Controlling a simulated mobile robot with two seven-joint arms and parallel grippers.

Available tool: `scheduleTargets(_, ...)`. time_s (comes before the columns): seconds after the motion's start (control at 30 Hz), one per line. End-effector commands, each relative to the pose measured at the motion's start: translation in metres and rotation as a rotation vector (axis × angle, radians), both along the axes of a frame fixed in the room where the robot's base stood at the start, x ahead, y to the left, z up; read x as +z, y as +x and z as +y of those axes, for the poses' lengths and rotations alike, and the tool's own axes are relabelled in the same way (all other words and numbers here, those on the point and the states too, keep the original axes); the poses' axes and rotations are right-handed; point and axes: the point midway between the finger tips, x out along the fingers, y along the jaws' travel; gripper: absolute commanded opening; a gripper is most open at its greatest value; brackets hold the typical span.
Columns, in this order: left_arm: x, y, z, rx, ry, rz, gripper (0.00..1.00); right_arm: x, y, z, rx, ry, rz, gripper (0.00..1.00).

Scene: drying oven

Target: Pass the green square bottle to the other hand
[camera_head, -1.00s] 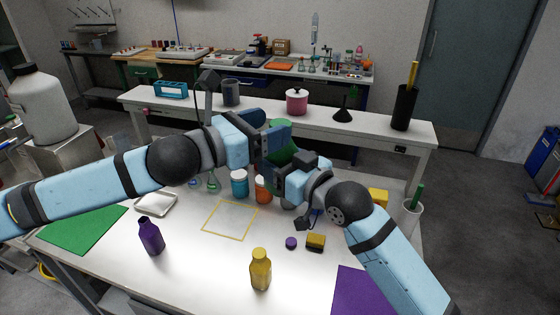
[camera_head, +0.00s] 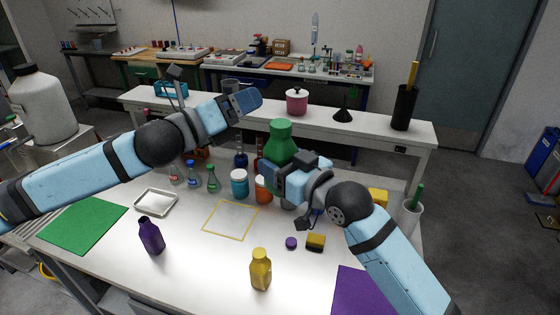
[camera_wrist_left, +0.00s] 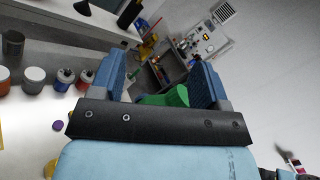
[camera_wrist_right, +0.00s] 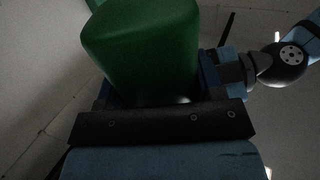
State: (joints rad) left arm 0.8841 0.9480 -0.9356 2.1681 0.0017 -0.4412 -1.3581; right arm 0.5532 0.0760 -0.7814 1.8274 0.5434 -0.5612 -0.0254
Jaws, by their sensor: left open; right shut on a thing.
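The green square bottle (camera_head: 281,143) is held upright above the back of the table. My right gripper (camera_head: 275,178) is shut on it, low on its body. The bottle fills much of the right wrist view (camera_wrist_right: 142,45). My left gripper (camera_head: 252,100) is open and empty, up and to the left of the bottle, apart from it. In the left wrist view, part of the green bottle (camera_wrist_left: 168,97) shows beyond and between the open fingers (camera_wrist_left: 160,80).
On the table are a purple bottle (camera_head: 151,236), a yellow bottle (camera_head: 260,269), a metal tray (camera_head: 156,203), a teal-labelled jar (camera_head: 239,184), an orange jar (camera_head: 263,190) and several flasks. A yellow square outline (camera_head: 231,220) encloses bare table.

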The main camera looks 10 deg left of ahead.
Motion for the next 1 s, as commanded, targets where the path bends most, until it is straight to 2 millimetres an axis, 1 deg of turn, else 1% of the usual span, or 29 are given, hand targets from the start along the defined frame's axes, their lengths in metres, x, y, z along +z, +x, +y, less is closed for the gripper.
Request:
scheduleTargets(0.03,-0.017,0.006,0.000,-0.001,-0.039,0.051,0.69,0.000,0.000,0.000,0.000,0.000,0.000,0.38)
scheduleTargets(0.1,-0.039,0.012,-0.001,-0.003,-0.087,0.112,0.69,0.000,0.000,0.000,0.000,0.000,0.000,0.38)
scheduleTargets(0.17,-0.060,0.016,0.000,-0.003,-0.124,0.168,0.69,0.000,0.000,0.000,0.000,0.000,0.000,0.38)
scheduleTargets(0.27,-0.103,0.018,-0.001,-0.003,-0.188,0.269,0.69,0.000,0.000,0.000,0.000,0.000,0.000,0.38)
scheduleTargets(0.3,-0.122,0.018,-0.001,-0.001,-0.218,0.314,0.69,0.000,0.000,0.000,0.000,0.000,0.000,0.38)
scheduleTargets(0.37,-0.153,0.017,-0.002,0.003,-0.265,0.386,0.69,0.000,0.000,0.000,0.000,0.000,0.000,0.38)
scheduleTargets(0.4,-0.176,0.015,-0.002,0.008,-0.300,0.438,0.69,0.000,0.000,0.000,0.000,0.000,0.000,0.38)
scheduleTargets(0.47,-0.209,0.010,-0.004,0.016,-0.356,0.516,0.69,0.000,0.000,0.000,0.000,0.000,0.000,0.38)
scheduleTargets(0.5,-0.230,0.004,-0.006,0.022,-0.398,0.569,0.69,0.000,0.000,0.000,0.000,0.000,0.000,0.38)
scheduleTargets(0.57,-0.262,-0.006,-0.010,0.033,-0.471,0.652,0.69,0.000,0.000,0.000,0.000,0.000,0.000,0.38)
scheduleTargets(0.6,-0.281,-0.014,-0.013,0.042,-0.529,0.709,0.69,0.000,0.000,0.000,0.000,0.000,0.000,0.38)
scheduleTargets(0.67,-0.310,-0.030,-0.020,0.062,-0.635,0.803,0.69,0.000,0.000,0.000,0.000,0.000,0.000,0.38)
scheduleTargets(0.7,-0.326,-0.042,-0.026,0.077,-0.720,0.867,0.69,0.000,0.000,0.000,0.000,0.000,0.000,0.38)
scheduleTargets(0.77,-0.345,-0.060,-0.033,0.105,-0.853,0.955,0.69,0.000,0.000,0.000,0.000,0.000,0.000,0.38)
scheduleTargets(0.8,-0.356,-0.071,-0.037,0.127,-0.947,1.011,0.69,0.000,0.000,0.000,0.000,0.000,0.000,0.38)
scheduleTargets(0.87,-0.372,-0.089,-0.040,0.169,-1.091,1.090,0.69,0.000,0.000,0.000,0.000,0.000,0.000,0.38)
scheduleTargets(0.97,-0.399,-0.121,-0.040,0.259,-1.339,1.209,0.69,0.000,0.000,0.000,0.000,0.000,0.000,0.38)
scheduleTargets(1.0,-0.411,-0.135,-0.038,0.302,-1.438,1.249,0.69,0.000,0.000,0.000,0.000,0.000,0.000,0.38)
